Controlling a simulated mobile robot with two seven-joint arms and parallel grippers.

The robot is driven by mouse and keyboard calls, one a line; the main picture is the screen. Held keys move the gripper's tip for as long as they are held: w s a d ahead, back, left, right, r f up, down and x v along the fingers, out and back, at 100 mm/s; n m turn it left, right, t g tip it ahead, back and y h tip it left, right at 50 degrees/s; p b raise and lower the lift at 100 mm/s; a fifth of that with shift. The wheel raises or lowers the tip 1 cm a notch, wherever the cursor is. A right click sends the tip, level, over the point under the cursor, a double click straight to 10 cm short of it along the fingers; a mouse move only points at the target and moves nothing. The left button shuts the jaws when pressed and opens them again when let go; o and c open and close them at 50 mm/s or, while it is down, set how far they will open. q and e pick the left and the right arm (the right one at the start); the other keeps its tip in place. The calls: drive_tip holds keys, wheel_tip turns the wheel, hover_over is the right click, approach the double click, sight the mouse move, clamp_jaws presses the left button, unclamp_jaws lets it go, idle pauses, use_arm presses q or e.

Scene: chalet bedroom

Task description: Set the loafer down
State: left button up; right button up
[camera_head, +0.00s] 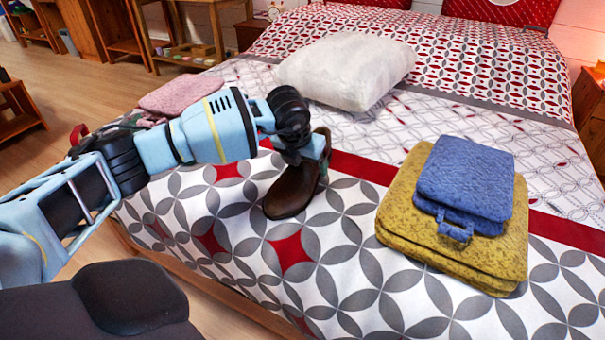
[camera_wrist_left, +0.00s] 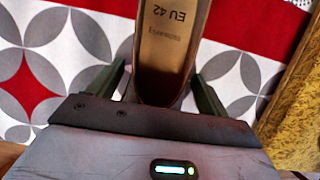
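The brown loafer (camera_head: 290,192) is on the bed's patterned cover, its toe toward the front edge. My left gripper (camera_head: 318,166) is at the heel end of the loafer, at the end of the blue arm, and partly hides it. In the left wrist view, the loafer (camera_wrist_left: 168,45) shows its tan insole marked "EU 42". Its heel lies between the two dark green fingers of my left gripper (camera_wrist_left: 162,82). Narrow gaps show between the fingers and the shoe's sides, so the gripper looks open around the heel. My right gripper is out of view.
A blue folded item (camera_head: 465,180) lies on a yellow folded one (camera_head: 400,220) to the right on the bed. A white pillow (camera_head: 345,70) lies behind, and a pink folded cloth (camera_head: 180,95) lies behind my left arm. The cover in front of the loafer is clear.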

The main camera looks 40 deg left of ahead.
use_arm(q)
drive_tip(key=c, duration=1.2)
drive_tip(key=shift+o, duration=0.2)
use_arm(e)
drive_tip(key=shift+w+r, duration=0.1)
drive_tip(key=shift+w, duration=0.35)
use_arm(q)
drive_tip(key=shift+r, duration=0.1)
